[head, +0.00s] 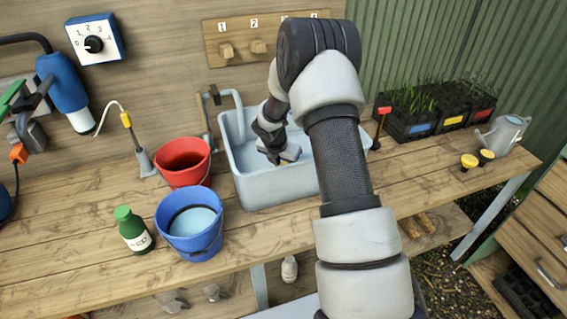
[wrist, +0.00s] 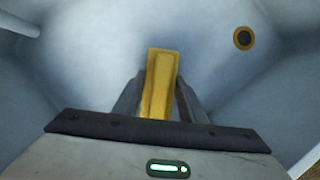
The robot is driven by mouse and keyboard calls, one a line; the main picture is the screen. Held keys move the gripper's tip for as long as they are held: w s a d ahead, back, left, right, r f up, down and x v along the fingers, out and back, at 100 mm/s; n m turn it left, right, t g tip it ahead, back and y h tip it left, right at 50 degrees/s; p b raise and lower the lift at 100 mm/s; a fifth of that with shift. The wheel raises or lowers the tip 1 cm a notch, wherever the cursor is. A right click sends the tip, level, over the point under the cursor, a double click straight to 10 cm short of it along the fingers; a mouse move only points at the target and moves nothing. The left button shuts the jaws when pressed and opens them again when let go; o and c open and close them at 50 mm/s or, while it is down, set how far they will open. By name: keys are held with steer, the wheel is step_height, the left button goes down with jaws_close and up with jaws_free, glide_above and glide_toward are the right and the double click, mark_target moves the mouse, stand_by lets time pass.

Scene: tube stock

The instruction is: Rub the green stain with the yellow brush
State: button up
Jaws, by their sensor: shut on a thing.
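My gripper (head: 280,158) is down inside the pale blue sink (head: 262,190), which stands on the wooden bench. In the wrist view my gripper (wrist: 159,84) is shut on a yellow block-like piece, the yellow brush (wrist: 160,82), which sticks up between the two fingers. Its bristles cannot be made out. The pale sink surface (wrist: 95,70) lies around it; whether the brush touches it I cannot tell. No green stain can be seen in either view; my arm hides part of the sink.
A brass-ringed drain (wrist: 243,38) lies right of the brush. The sink walls enclose my gripper, with a tap (head: 225,98) at the back left. A red bucket (head: 183,160), a blue bucket (head: 190,235) and a green bottle (head: 131,230) stand left of the sink.

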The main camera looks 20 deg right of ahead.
steer(key=shift+a, duration=0.85)
steer(key=shift+w, duration=0.5)
steer(key=shift+w+p, duration=0.65)
steer(key=shift+w, duration=0.55)
steer(key=shift+w+p, duration=0.3)
steer(key=shift+w, duration=1.45)
steer(key=shift+w+f+b, duration=0.15)
steer(key=shift+w+b, duration=0.45)
steer(key=shift+w, duration=0.85)
steer(key=shift+w+f+b, duration=0.1)
steer(key=shift+w+b, duration=0.45)
steer(key=shift+w, duration=0.85)
steer(key=shift+w+r, duration=0.1)
steer(key=shift+w, duration=0.4)
steer(key=shift+r, duration=0.1)
step_height(320, 180, up, 6)
steer(key=p, duration=0.2)
steer(key=shift+p, duration=0.4)
